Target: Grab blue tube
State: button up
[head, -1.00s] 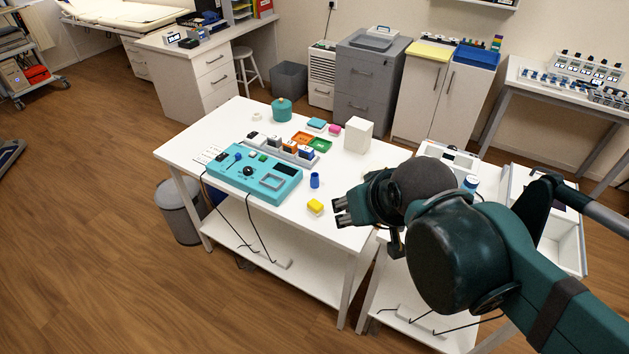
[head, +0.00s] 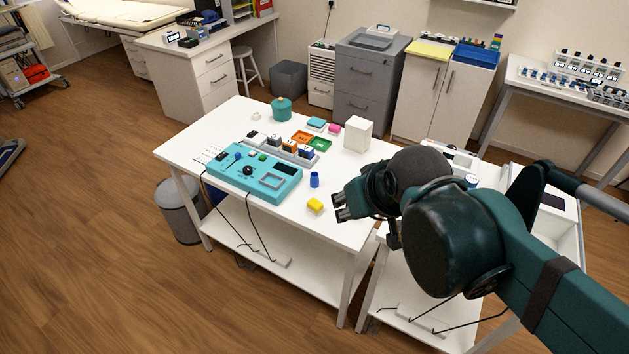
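A small blue tube (head: 314,179) stands upright on the white table (head: 349,234), just right of the teal device. My gripper (head: 339,207) is over the table's right part, to the right of the tube and a little nearer the camera. It points left and does not touch the tube. Two dark fingertips show with a gap between them, and nothing is seen between them.
The teal device (head: 254,174) is left of the tube. A rack of several blocks (head: 281,150), a green tray (head: 319,144) and a white box (head: 358,134) stand behind.

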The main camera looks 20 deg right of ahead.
jog(key=w+r+n+g+p, duration=0.2)
jog(key=w+r+n+p, duration=0.1)
jog(key=w, duration=0.7)
jog(key=n+g+p, duration=0.5)
jog(key=n+p, duration=0.1)
jog(key=n, duration=0.3)
send_over(314, 180)
jog(key=w, duration=0.1)
notch_tip(314, 180, down, 15)
jog(key=shift+w+d+f+n, duration=0.15)
jog(key=shift+d+f, duration=0.05)
jog(key=shift+f, duration=0.2)
jog(key=shift+w+d+f+n, duration=0.15)
jog(key=shift+f, duration=0.2)
jog(key=shift+f, duration=0.1)
jog(key=shift+f, duration=1.15)
jog(key=shift+f, duration=0.1)
